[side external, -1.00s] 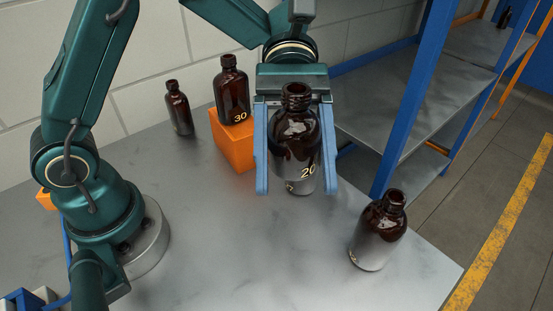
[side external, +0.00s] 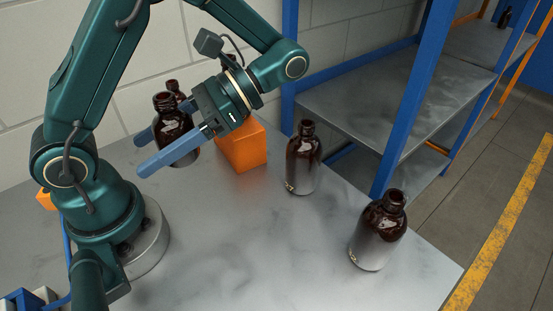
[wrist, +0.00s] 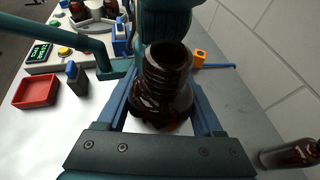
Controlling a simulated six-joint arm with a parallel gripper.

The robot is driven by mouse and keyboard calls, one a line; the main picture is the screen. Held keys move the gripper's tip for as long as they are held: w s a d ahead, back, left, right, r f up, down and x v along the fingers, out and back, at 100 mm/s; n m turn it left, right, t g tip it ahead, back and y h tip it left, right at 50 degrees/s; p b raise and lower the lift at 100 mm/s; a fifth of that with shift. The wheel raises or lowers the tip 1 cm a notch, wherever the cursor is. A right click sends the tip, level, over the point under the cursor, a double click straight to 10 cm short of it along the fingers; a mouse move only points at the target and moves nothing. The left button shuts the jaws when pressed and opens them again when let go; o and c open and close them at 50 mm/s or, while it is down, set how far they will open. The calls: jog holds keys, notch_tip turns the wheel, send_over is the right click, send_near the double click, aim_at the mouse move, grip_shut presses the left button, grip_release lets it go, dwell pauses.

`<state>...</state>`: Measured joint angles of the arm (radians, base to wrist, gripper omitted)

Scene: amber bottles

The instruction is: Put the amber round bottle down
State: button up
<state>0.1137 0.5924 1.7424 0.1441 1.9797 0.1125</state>
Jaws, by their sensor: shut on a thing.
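My gripper (side external: 141,154) is shut on an amber round bottle (side external: 172,122), with its blue fingers on either side of the body. The bottle is upright, at the back left of the table, near my base. I cannot tell whether its base touches the table. In the wrist view the same bottle (wrist: 166,85) sits between the fingers, with its open neck toward the camera.
An orange block (side external: 241,148) stands right of the bottle. Amber bottles stand mid-table (side external: 303,160) and front right (side external: 378,233); another (side external: 173,86) shows partly behind the held one. The wrist view shows a red tray (wrist: 20,104). The front-middle table is clear. Blue-framed shelves (side external: 385,100) stand right.

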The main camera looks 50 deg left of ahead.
jog(key=w+a+r+m+t+y, duration=0.1)
jog(key=a+r+m+t+y, duration=0.4)
jog(key=a, duration=0.4)
jog(key=a+r+m+t+y, duration=0.2)
jog(key=a+m+t+y, duration=0.35)
jog(key=a+m, duration=0.3)
jog(key=shift+n+h, duration=0.35)
jog(key=shift+h, duration=0.1)
jog(key=shift+w+a+f, duration=0.1)
jog(key=shift+a+f, duration=0.05)
jog(key=shift+f, duration=3.45)
jog(key=shift+w+a+f, duration=0.1)
jog(key=shift+f, duration=3.45)
jog(key=shift+a+f, duration=0.15)
jog(key=shift+f, duration=3.45)
jog(key=o, duration=1.4)
jog(key=shift+f, duration=0.1)
